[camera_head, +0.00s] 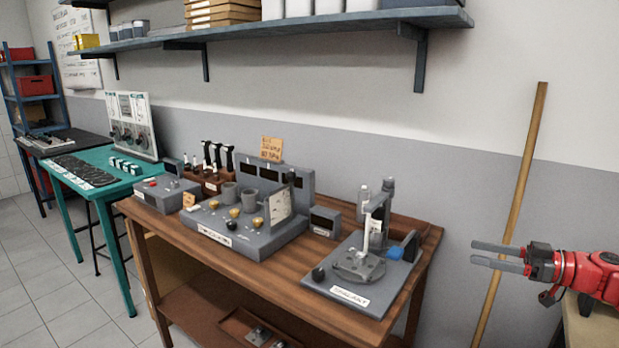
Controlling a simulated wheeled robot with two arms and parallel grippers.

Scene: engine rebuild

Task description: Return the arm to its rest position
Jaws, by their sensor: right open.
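My right gripper (499,254) comes in from the right edge on its red arm. Its two grey fingers point left and stand apart with nothing between them. It is to the right of the wooden workbench, in front of the grey lower wall, and touches nothing that I can see. My left gripper is not in view.
A wooden workbench (427,245) bears a grey gauge station (262,243) and a press-like stand (345,290). A wooden pole (519,195) leans on the wall by my right gripper. A teal table (97,193) stands left. A shelf (270,30) hangs above. Tiled floor is clear at lower left.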

